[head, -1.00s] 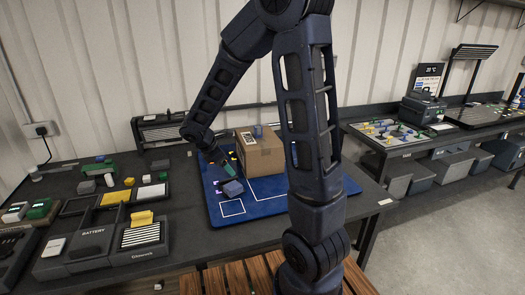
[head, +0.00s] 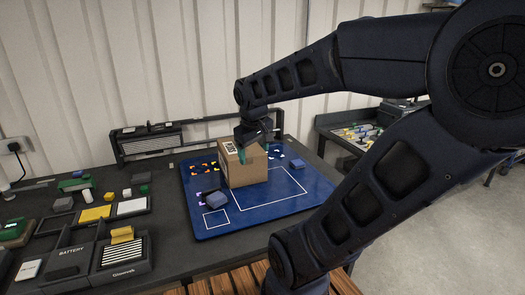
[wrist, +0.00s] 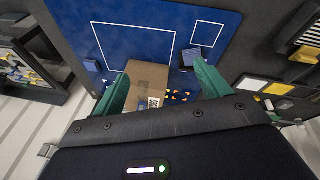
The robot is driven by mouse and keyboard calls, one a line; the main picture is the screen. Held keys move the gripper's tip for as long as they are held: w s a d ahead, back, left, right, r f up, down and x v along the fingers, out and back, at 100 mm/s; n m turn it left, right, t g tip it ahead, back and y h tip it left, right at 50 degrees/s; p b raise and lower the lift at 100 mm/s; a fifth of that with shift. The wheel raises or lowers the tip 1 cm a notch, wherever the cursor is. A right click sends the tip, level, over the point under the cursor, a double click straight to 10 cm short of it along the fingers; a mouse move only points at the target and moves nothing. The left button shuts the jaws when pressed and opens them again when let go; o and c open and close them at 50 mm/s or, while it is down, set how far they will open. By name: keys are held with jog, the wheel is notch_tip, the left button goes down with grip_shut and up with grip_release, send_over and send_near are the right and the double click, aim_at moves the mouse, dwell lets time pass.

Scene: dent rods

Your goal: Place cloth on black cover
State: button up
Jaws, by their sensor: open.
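No cloth or black cover can be made out for certain. A cardboard box (head: 248,172) with a white label stands on a blue mat (head: 290,205); the box also shows in the wrist view (wrist: 147,75). My gripper (head: 250,148) is at the top of the box in the head view, its jaws partly hidden by the wrist. In the wrist view, the green fingers of my gripper (wrist: 160,75) are apart, with the box between them in the picture. I cannot tell whether they touch it. Nothing is seen held.
Trays and a yellow block (head: 122,234) are at left. The mat's front right is bare.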

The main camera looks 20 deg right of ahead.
jog(key=s+m, duration=0.1)
jog(key=s+r+m, duration=0.1)
jog(key=s, duration=0.1)
jog(key=s+d+m+t+y, duration=0.1)
jog(key=shift+s+r+m, duration=0.25)
jog(key=shift+r+m, duration=0.05)
jog(key=shift+r, duration=0.1)
dwell(1.0)
